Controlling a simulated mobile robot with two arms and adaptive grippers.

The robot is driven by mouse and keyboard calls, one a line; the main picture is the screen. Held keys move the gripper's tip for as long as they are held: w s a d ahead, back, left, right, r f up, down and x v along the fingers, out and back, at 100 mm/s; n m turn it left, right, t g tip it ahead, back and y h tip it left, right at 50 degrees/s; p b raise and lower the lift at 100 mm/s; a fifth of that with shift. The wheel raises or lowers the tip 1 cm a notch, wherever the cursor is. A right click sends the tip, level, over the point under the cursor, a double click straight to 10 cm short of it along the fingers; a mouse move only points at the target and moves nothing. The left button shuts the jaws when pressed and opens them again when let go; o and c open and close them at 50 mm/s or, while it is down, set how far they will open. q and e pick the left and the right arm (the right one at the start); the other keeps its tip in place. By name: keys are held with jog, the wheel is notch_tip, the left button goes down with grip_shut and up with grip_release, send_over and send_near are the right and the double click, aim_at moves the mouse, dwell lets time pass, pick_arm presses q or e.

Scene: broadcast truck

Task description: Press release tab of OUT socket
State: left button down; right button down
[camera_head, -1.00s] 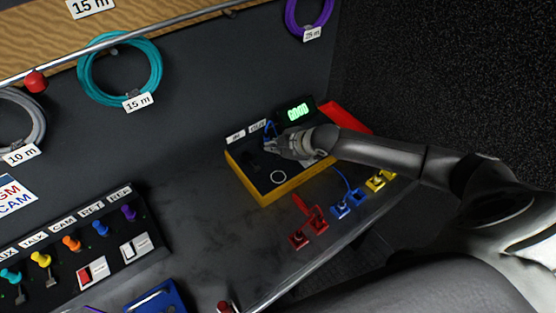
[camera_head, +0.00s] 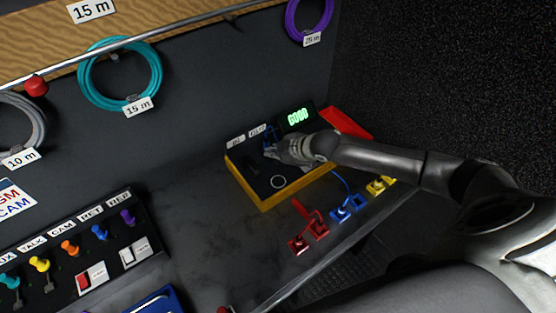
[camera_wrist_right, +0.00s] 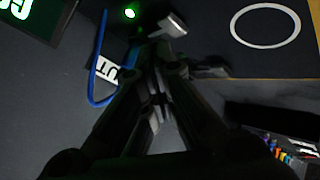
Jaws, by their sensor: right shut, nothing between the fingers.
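The yellow-edged tester box (camera_head: 292,193) stands on the desk, with two white labels at its back edge. The OUT label (camera_head: 257,130) also shows in the wrist view (camera_wrist_right: 106,70), partly covered by a blue cable loop (camera_wrist_right: 93,82). My right gripper (camera_head: 270,149) is shut and empty, low over the box at the OUT end. In the wrist view its fingertips (camera_wrist_right: 158,55) lie close below a pale metallic piece (camera_wrist_right: 170,25) by a lit green light (camera_wrist_right: 129,13). The fingers hide the socket; I cannot tell whether they touch its tab. My left gripper is out of view.
A display (camera_head: 297,117) with green text, apparently GOOD, stands behind the box. Red (camera_head: 309,222), blue (camera_head: 347,206) and yellow (camera_head: 379,185) connectors sit along the desk's front edge. A labelled switch panel (camera_head: 100,250) is at left. Desk between is clear.

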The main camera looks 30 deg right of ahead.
jog(key=shift+f, duration=0.1)
dwell(0.4)
jog(key=shift+f, duration=0.3)
